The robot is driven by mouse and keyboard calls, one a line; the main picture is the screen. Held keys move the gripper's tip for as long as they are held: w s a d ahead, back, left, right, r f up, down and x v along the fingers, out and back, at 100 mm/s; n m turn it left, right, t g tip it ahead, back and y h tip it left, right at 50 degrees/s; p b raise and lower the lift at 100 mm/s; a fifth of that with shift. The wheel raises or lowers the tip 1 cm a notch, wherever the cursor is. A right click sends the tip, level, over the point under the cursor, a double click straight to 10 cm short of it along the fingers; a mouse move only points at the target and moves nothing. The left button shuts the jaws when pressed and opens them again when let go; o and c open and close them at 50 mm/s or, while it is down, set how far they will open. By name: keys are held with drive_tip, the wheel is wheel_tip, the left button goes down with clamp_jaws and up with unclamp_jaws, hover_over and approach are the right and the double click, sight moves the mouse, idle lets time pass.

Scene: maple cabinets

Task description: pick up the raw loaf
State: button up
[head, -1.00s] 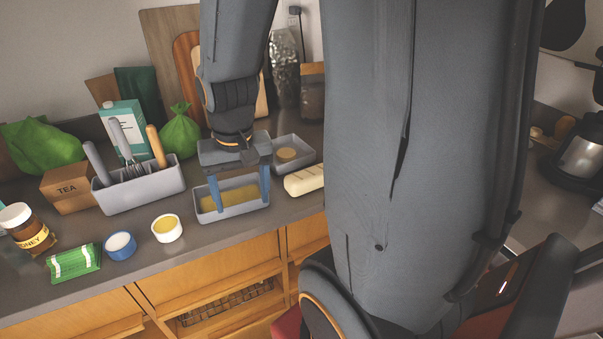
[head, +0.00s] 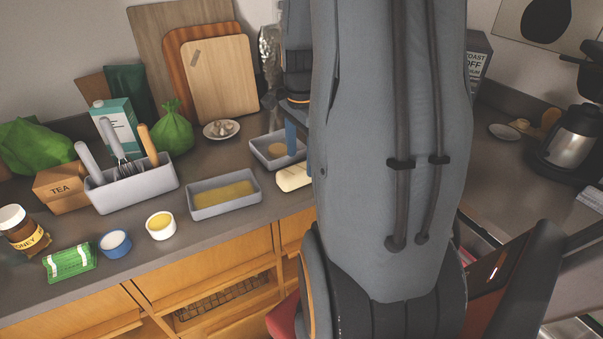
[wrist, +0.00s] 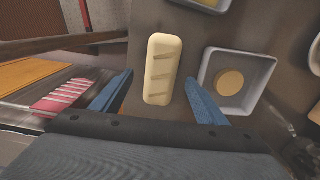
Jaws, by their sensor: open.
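The raw loaf (wrist: 162,70) is a pale, long block with slanted cuts on top. In the wrist view it lies on the dark counter between my two blue fingers, which are apart. In the head view the loaf (head: 293,177) is partly hidden behind my arm. My gripper (wrist: 155,95) is open and empty, with one finger on each side of the loaf in the picture. In the head view one blue finger of my gripper (head: 291,136) shows above the counter by the loaf; the rest is hidden by my arm.
A grey tray with a round tan piece (wrist: 229,82) sits close right of the loaf in the wrist view, near my right finger. A grey pan with yellow contents (head: 224,208) stands left of the loaf in the head view. The counter's front edge is near the loaf.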

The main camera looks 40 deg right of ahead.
sight(301, 167)
drive_tip(key=shift+w+d+f+p, duration=0.1)
drive_tip(key=shift+f+p, duration=0.6)
drive_tip(key=shift+f, duration=1.55)
drive_tip(key=c, duration=1.4)
